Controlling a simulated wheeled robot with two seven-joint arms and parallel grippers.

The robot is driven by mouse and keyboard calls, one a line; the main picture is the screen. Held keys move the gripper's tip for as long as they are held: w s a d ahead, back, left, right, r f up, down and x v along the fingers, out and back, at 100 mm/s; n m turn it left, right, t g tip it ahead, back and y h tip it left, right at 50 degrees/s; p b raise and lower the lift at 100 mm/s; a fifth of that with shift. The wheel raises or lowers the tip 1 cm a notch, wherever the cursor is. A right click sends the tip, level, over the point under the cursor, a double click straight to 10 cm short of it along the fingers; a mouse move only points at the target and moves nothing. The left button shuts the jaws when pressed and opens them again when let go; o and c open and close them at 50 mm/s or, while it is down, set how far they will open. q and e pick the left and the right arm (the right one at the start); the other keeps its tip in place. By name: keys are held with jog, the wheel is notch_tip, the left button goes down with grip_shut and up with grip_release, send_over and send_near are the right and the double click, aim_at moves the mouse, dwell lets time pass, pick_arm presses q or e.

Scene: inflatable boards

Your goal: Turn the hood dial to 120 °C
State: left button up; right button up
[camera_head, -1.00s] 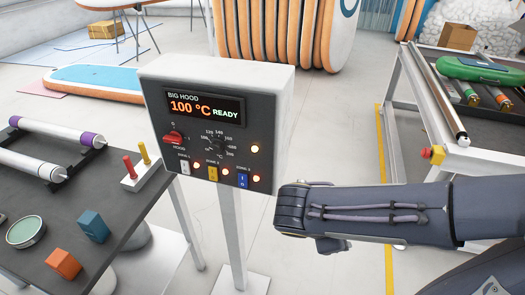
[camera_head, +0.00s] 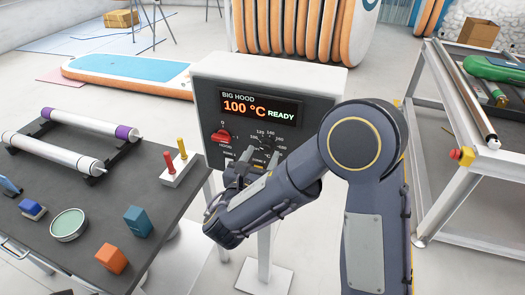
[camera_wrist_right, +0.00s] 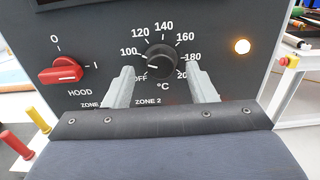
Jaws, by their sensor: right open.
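The hood dial (camera_wrist_right: 157,62) is a black round knob on the control box's dark face. Its white mark points left, near the 100 label. The display (camera_head: 260,107) reads 100 °C READY. My right gripper (camera_wrist_right: 160,72) is open and empty, its two grey fingers apart, left and right of the dial's lower part in the wrist view. I cannot tell whether they touch it. In the head view the right gripper (camera_head: 242,166) is in front of the box's lower face, and my arm hides part of the dial scale. My left gripper is not in view.
A red HOOD switch (camera_wrist_right: 68,70) sits left of the dial, and a lit lamp (camera_wrist_right: 242,46) is to its right. A dark workbench (camera_head: 70,195) with rollers and blocks stands left. A metal frame table (camera_head: 480,150) with a red emergency button stands right.

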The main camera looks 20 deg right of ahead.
jog(key=shift+w+d, duration=0.35)
jog(key=shift+w, duration=0.15)
jog(key=c, duration=1)
jog(key=shift+o, duration=0.2)
jog(key=shift+f+m+b, duration=0.15)
jog(key=shift+m+b, duration=0.25)
jog(key=shift+b, duration=0.35)
jog(key=m+b, duration=0.5)
jog(key=b, duration=0.4)
jog(key=shift+f+m, duration=0.1)
jog(key=shift+m, duration=0.2)
jog(key=shift+r+m+b, duration=0.2)
jog(key=shift+m+b, duration=0.6)
jog(key=shift+b, duration=0.45)
